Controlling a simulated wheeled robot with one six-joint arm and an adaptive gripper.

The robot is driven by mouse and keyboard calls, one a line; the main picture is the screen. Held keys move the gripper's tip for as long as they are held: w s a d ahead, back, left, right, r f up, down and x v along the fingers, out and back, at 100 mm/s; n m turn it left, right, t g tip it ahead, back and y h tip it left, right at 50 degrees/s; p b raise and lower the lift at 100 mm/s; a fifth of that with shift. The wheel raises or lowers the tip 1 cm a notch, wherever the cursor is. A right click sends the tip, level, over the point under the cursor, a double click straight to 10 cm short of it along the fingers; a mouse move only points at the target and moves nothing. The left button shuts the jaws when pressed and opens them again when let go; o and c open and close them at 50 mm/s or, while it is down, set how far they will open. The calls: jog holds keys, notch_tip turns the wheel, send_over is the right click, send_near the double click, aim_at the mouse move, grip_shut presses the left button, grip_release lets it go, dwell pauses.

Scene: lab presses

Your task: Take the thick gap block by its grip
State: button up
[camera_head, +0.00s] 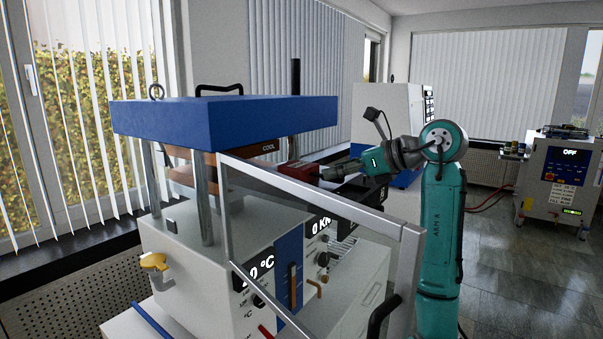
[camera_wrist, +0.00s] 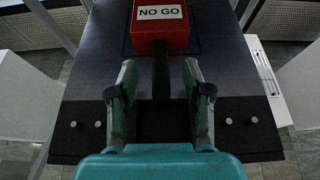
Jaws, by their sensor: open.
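The red block marked "NO GO" (camera_wrist: 160,34) sits at the top middle of the wrist view, on a dark flat surface (camera_wrist: 225,70). A narrow dark grip (camera_wrist: 161,78) runs from it toward my gripper. My gripper (camera_wrist: 158,78) is open, its green fingertips on either side of the grip, with a gap on each side. In the head view the red block (camera_head: 298,169) lies just left of my gripper (camera_head: 338,171), beside the press. Part of it is hidden behind the press guard frame. I cannot tell whether the fingers are level with the grip.
The press (camera_head: 225,112) with its blue top stands at left. Its metal-framed guard (camera_head: 405,250) is in front of my gripper in the head view. A white machine (camera_head: 390,110) stands behind my arm. A cabinet reading "OFF" (camera_head: 560,185) is at far right, with open floor before it.

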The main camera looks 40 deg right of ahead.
aim_at(313, 174)
jog(key=x, duration=0.4)
jog(key=shift+f, duration=0.1)
grip_shut()
